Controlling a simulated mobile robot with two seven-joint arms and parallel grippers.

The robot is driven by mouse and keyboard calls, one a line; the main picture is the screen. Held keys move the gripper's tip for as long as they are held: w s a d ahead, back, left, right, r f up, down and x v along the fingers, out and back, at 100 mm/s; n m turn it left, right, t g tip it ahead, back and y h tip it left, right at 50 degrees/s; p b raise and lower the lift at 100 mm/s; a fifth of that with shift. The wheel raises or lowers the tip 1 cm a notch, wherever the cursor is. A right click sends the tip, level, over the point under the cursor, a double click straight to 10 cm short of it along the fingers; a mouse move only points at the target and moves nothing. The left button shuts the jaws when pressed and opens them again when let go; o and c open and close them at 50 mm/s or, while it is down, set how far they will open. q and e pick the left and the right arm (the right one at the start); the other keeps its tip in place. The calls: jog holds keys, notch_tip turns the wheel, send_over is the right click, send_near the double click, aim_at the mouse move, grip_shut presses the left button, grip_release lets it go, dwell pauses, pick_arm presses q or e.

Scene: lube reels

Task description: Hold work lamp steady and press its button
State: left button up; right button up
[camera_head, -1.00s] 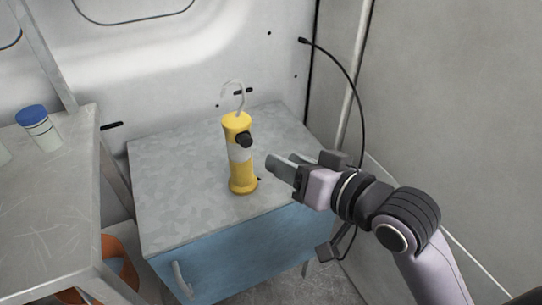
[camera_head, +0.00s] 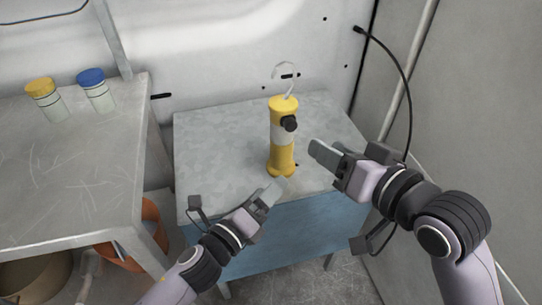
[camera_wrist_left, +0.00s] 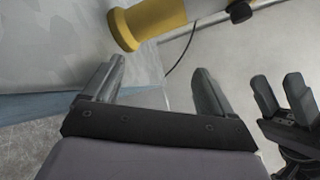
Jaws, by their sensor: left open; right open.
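The yellow work lamp (camera_head: 283,150) stands upright on the grey cabinet top (camera_head: 215,135). It has a pale middle band, a black knob (camera_head: 289,123) on its upper side and a wire hook on top. My left gripper (camera_head: 273,190) is open, low in front of the lamp near the cabinet's front edge, and apart from it. In the left wrist view the lamp's yellow base (camera_wrist_left: 125,30) lies beyond the open fingers. My right gripper (camera_head: 318,152) is open and empty, just right of the lamp, and also shows in the left wrist view (camera_wrist_left: 278,92).
A metal table (camera_head: 90,165) on the left holds a yellow-capped jar (camera_head: 46,100) and a blue-capped jar (camera_head: 97,92). An orange ring-shaped item (camera_head: 150,232) is under it. A black cable (camera_head: 410,90) hangs on the right wall. The cabinet top left of the lamp is clear.

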aim_at(277, 149)
pick_arm(q)
jog(key=w+r+m, duration=0.1)
jog(key=w+m, duration=0.1)
jog(key=m, duration=0.1)
jog(key=w+r+m+t+y, duration=0.1)
jog(key=w+m, duration=0.1)
jog(key=w+r+m+y, duration=0.1)
jog(key=w+m, duration=0.1)
jog(key=m, duration=0.1)
jog(key=shift+w+d+m, duration=0.15)
jog(key=shift+d+m, duration=0.15)
jog(key=shift+d, duration=0.1)
jog(key=shift+w+r+m+t, duration=0.25)
jog(key=shift+w+m+t, duration=0.1)
jog(key=shift+m, duration=0.15)
jog(key=shift+x, duration=3.55)
jog(key=shift+a, duration=0.1)
jog(key=c, duration=1.5)
jog(key=shift+f, duration=0.1)
pick_arm(e)
grip_shut()
